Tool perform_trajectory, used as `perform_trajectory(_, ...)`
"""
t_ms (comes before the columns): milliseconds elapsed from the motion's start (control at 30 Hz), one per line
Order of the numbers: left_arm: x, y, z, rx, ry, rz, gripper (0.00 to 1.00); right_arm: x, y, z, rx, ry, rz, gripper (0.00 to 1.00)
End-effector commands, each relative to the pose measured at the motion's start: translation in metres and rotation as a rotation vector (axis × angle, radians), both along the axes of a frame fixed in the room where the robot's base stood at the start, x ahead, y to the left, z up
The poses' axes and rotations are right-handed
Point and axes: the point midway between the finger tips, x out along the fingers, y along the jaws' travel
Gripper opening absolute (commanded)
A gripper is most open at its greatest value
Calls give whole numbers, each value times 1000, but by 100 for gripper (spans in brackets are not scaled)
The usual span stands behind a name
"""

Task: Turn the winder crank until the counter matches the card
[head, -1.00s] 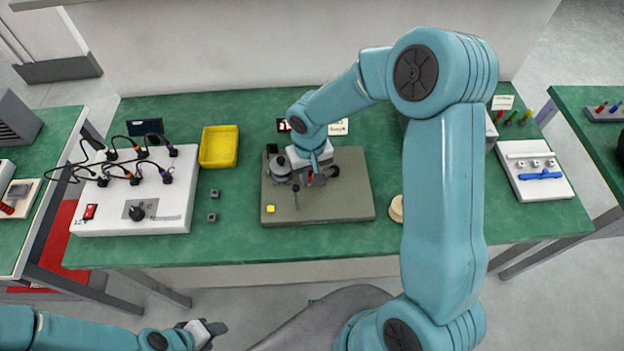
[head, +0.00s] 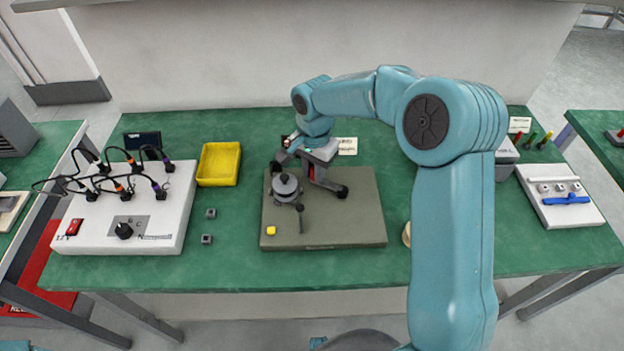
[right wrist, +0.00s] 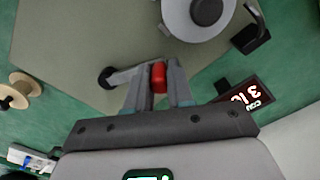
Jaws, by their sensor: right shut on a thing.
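The winder stands on an olive-grey base plate (head: 350,228) in the head view, with a grey drum (head: 286,187) at its left. My right gripper (right wrist: 157,80) is shut on the red crank handle (right wrist: 158,76), which sits between its fingers. The crank arm runs from it to a dark hub (right wrist: 107,78), seen also in the head view (head: 341,191). The counter (right wrist: 243,96) shows lit digits in the wrist view, tilted and partly hidden, so I cannot read the full number. The card (head: 347,146) lies behind the plate; its writing is too small. My left gripper is out of view.
A yellow button (head: 271,231) is at the plate's front left. Left are a yellow tray (head: 219,164), two small grey blocks and a white cabled box (head: 75,245). A wooden spool (right wrist: 20,91) is right of the plate.

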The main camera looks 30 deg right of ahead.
Motion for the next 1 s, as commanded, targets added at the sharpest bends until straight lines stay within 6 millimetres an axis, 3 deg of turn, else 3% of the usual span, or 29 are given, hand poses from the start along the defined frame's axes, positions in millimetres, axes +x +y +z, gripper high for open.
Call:
perform_trajectory(500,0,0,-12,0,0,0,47,10,-26,-1,0,-2,-370,0)
perform_trajectory(1000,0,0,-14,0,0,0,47,11,-33,0,0,0,-463,0)
